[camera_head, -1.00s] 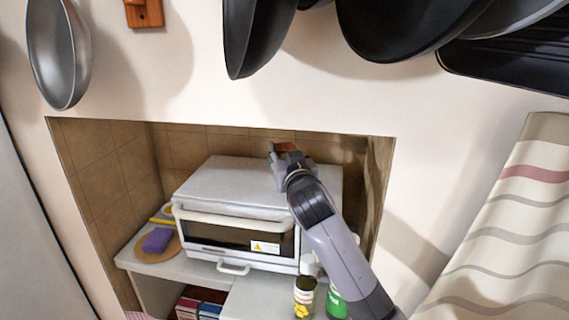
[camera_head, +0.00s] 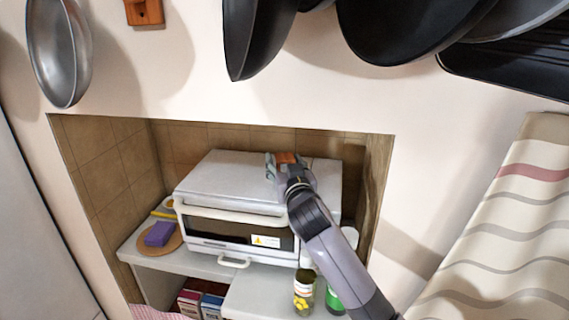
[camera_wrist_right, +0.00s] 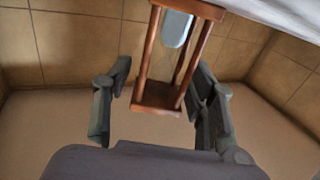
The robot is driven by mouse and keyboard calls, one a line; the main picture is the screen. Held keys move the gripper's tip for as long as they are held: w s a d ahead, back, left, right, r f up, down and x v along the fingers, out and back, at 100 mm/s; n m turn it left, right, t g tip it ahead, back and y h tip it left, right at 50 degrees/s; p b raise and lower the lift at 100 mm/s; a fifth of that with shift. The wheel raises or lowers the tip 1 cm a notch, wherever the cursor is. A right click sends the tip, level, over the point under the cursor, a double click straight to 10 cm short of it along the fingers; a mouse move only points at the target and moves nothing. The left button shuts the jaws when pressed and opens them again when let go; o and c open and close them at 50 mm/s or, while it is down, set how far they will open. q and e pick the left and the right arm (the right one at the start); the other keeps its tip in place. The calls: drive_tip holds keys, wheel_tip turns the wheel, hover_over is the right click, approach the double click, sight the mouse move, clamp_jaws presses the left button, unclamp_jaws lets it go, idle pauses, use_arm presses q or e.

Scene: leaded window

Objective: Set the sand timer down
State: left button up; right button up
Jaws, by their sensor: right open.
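The sand timer (camera_wrist_right: 157,97) has a reddish-brown wooden frame with posts and a pale glass bulb. In the right wrist view it stands between the two spread fingers of my right gripper (camera_wrist_right: 160,82), with gaps at both sides. In the head view, the timer (camera_head: 287,157) shows only as a small brown patch over the top of the white toaster oven (camera_head: 232,180), mostly hidden by my right gripper (camera_head: 289,168). I cannot tell whether its base touches the oven. My left gripper is not in view.
The oven sits in a tiled niche on a pale shelf. A purple sponge (camera_head: 158,234) lies on a round board (camera_head: 172,243) at its left. A jar (camera_head: 304,291) and a green can (camera_head: 334,301) stand in front. Dark pans (camera_head: 410,30) hang above.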

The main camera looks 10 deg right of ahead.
drive_tip(key=shift+r, duration=0.2)
drive_tip(key=shift+s+f, duration=0.15)
drive_tip(key=shift+s, duration=0.05)
drive_tip(key=s+b, duration=0.2)
drive_tip(key=s, duration=0.9)
drive_tip(key=shift+s+b, duration=0.35)
